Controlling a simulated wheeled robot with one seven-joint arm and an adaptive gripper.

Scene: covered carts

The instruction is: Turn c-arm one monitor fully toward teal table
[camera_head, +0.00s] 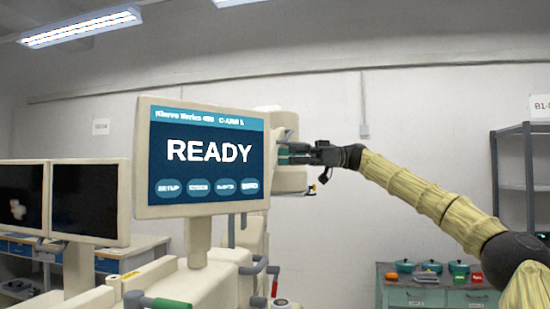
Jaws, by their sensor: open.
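The c-arm one monitor (208,195) is a large cream-framed screen on a post, showing READY and a header that seems to read C-ARM 1. Its screen faces mostly toward me, slightly angled. My gripper (284,153) comes in from the right and is open at the monitor's right edge. The fingertips are close to that edge or partly behind it; I cannot tell whether they touch. The teal table (428,298) stands at the lower right, with teal pots and small red and green items on top.
Two dark monitors (90,200) stand at the left on a cream cart. A blue-drawered bench (112,262) is behind them. Cart handles and a green grip (170,303) stick up below the monitor. A grey shelf (515,187) stands at the right. Wall space between is clear.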

